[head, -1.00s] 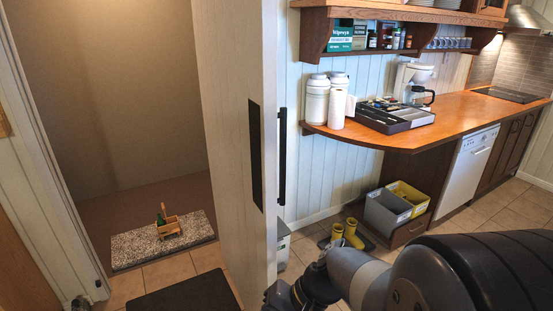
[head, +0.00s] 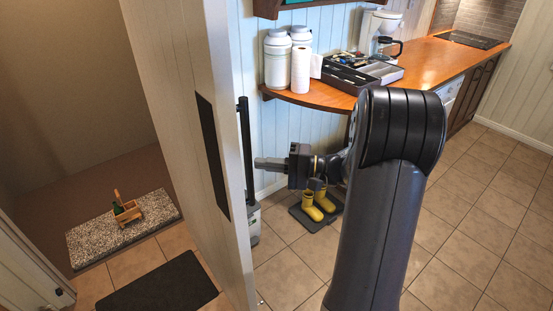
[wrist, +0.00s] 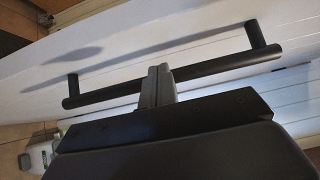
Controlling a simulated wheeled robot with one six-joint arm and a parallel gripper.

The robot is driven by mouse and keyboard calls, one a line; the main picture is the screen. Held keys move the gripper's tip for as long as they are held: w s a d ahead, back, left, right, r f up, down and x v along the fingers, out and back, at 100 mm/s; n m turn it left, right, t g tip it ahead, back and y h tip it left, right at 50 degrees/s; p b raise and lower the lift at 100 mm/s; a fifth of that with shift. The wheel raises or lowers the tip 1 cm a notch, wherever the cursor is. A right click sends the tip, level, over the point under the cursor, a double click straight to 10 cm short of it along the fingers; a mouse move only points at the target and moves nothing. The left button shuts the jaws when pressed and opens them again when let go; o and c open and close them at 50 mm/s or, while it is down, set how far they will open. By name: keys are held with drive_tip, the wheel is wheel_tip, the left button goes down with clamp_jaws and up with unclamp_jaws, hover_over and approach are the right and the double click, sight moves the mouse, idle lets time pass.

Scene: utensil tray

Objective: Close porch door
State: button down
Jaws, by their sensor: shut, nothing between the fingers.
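The white porch door (head: 180,120) stands open, its edge toward me. A black plate (head: 213,155) is on its left face and a long black bar handle (head: 246,150) on its right face. The handle also crosses the wrist view (wrist: 215,69), with its two mounts on the white door panel (wrist: 120,60). My gripper (head: 258,163) is shut and empty, pointing left at the handle at about mid-height. In the wrist view its closed fingers (wrist: 158,72) overlap the bar. I cannot tell whether they touch it.
A wooden counter (head: 440,65) is behind. Tiled floor at right is clear.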

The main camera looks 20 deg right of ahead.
sight(245, 163)
drive_tip(key=p+x, duration=0.1)
drive_tip(key=x, duration=0.4)
drive_tip(key=shift+a, duration=0.1)
drive_tip(key=shift+a, duration=0.1)
